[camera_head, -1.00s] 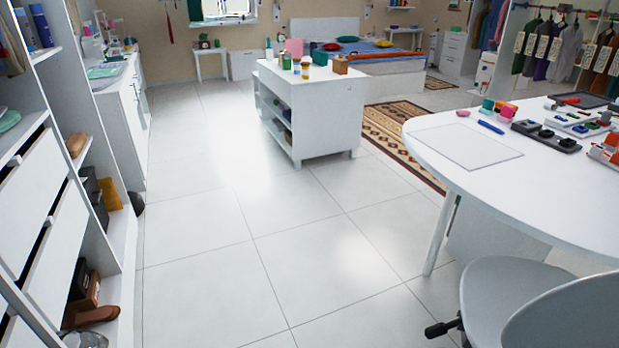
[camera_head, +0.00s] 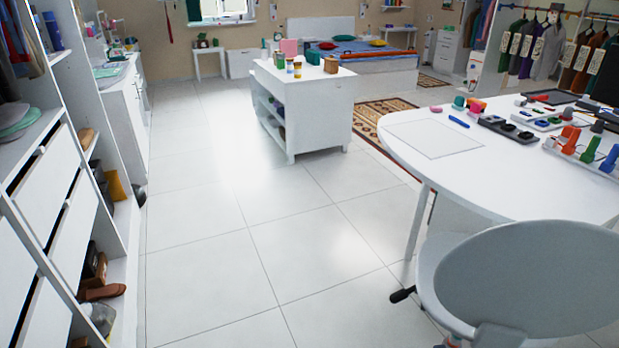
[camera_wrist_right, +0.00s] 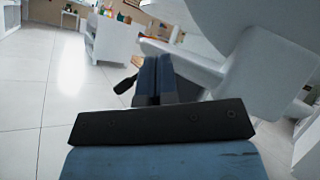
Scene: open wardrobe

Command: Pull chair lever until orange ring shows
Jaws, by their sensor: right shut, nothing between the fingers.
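The grey-white chair (camera_head: 530,280) stands at the lower right of the head view, beside the round table. Its black lever (camera_head: 402,295) sticks out to the left below the seat. The lever also shows in the right wrist view (camera_wrist_right: 125,85), just left of my blue fingers. My right gripper (camera_wrist_right: 154,62) is shut and empty, its fingertips close to the lever; I cannot tell whether they touch it. My left gripper is not in view.
The white table (camera_head: 400,150) holds a sheet and several coloured items. A white shelf island (camera_head: 320,115) stands beyond it. A drawer unit (camera_head: 60,200) with shelves lines the left side. The tiled floor (camera_head: 220,250) between them is clear.

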